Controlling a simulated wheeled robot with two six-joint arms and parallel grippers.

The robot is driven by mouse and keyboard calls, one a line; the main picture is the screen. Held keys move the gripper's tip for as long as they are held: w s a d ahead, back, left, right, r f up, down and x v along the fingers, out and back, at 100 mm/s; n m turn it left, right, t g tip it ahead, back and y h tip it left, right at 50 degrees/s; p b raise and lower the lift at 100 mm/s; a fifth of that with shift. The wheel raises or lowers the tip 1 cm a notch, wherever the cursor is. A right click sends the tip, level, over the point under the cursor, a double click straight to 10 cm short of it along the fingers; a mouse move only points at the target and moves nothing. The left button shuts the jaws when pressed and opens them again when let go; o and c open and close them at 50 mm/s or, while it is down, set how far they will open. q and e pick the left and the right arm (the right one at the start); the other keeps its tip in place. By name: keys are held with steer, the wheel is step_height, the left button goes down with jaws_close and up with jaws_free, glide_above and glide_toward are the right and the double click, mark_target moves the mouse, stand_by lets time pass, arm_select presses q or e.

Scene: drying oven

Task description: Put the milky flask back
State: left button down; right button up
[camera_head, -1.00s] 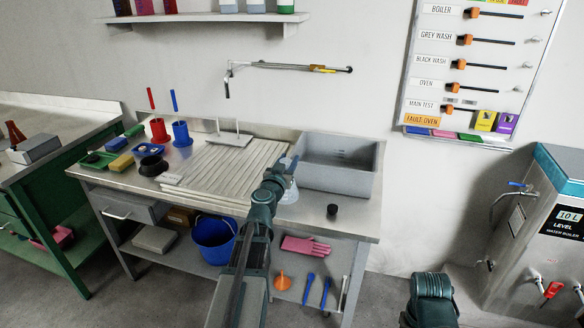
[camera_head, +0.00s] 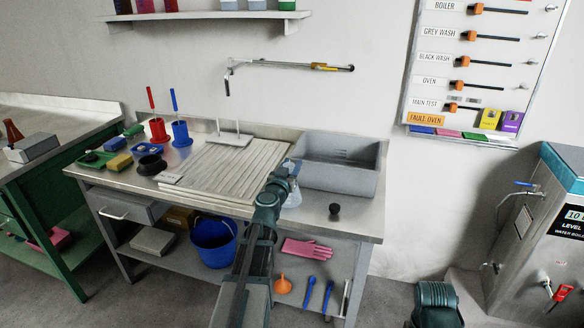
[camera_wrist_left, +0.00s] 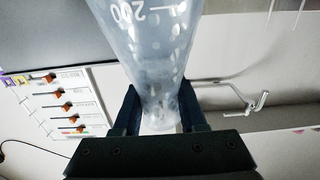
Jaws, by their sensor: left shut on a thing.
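The milky flask (camera_wrist_left: 150,45) is a clear, slightly cloudy cone with white marks and the number 200, seen large in the left wrist view. My left gripper (camera_wrist_left: 160,108) is shut on its narrow neck, with a dark finger on each side. In the head view my left gripper (camera_head: 284,176) is over the front of the bench, between the ribbed drainboard and the sink. The flask (camera_head: 293,198) shows just below and right of it, partly hidden by the gripper. I cannot tell whether its base touches the bench.
A grey sink (camera_head: 338,180) is to the right of the ribbed drainboard (camera_head: 222,172). A small black stopper (camera_head: 334,209) lies on the front ledge. A white peg stand (camera_head: 230,139), brush holders (camera_head: 180,134) and a black ring (camera_head: 151,165) are left. The front ledge has bare room.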

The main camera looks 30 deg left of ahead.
arm_select(q)
steer(key=shift+f, duration=0.1)
steer(key=shift+f, duration=0.15)
steer(key=shift+c, duration=2.3)
jaws_free()
arm_select(e)
steer(key=shift+f, duration=0.15)
arm_select(q)
steer(key=shift+r, duration=0.25)
